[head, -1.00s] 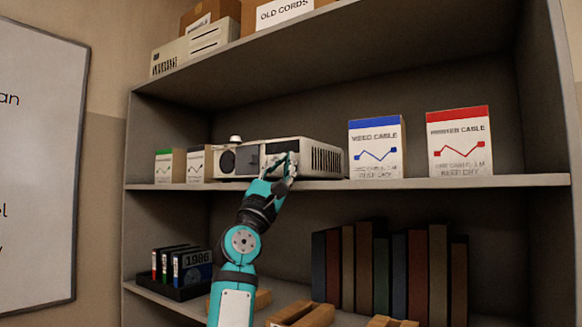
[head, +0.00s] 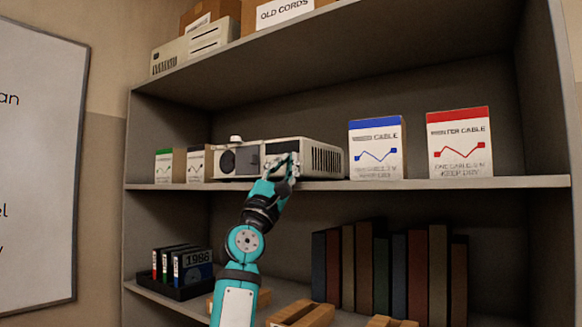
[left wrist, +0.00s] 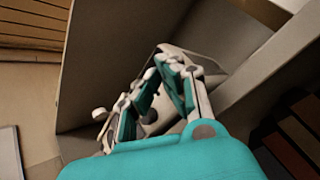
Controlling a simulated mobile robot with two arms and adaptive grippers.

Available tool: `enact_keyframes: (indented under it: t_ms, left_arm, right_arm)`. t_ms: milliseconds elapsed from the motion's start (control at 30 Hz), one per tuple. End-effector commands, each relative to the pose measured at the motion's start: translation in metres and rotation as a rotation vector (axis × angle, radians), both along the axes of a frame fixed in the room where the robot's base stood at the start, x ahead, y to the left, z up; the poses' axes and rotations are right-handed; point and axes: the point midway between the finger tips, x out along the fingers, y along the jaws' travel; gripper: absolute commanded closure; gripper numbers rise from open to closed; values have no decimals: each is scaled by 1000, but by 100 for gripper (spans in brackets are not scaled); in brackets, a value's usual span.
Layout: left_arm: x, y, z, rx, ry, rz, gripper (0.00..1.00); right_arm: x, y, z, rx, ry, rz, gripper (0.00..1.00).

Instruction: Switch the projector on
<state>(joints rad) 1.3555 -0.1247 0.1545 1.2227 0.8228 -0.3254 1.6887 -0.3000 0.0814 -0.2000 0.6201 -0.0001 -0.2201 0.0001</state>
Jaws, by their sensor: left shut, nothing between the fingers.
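The projector (head: 322,158) is a white and dark grey box on the middle shelf, with a round lens at its left front and a small white knob (head: 236,139) on top at the left. My left gripper (head: 283,163) is shut and empty, right at the projector's front face, right of the lens. I cannot tell whether the fingertips touch it. In the left wrist view the projector (left wrist: 182,52) is mostly hidden behind the gripper (left wrist: 160,75). A pale round knob (left wrist: 100,114) shows left of the fingers. My right gripper is not in view.
A blue-topped video cable box (head: 376,150) and a red-topped cable box (head: 459,143) stand right of the projector. Two small boxes (head: 170,166) stand to its left. Books (head: 390,270) and binders (head: 190,266) fill the lower shelf. A whiteboard (head: 38,170) hangs at left.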

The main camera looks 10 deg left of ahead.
Motion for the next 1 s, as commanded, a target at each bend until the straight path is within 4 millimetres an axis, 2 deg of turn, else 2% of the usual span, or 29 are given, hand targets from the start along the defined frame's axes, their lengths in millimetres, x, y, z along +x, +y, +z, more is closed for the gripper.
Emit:
enact_keyframes:
  t_ms: [1000]
  left_arm:
    - [13,-5,-3,2,7,-2,100]
  right_arm:
    - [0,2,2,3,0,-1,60]
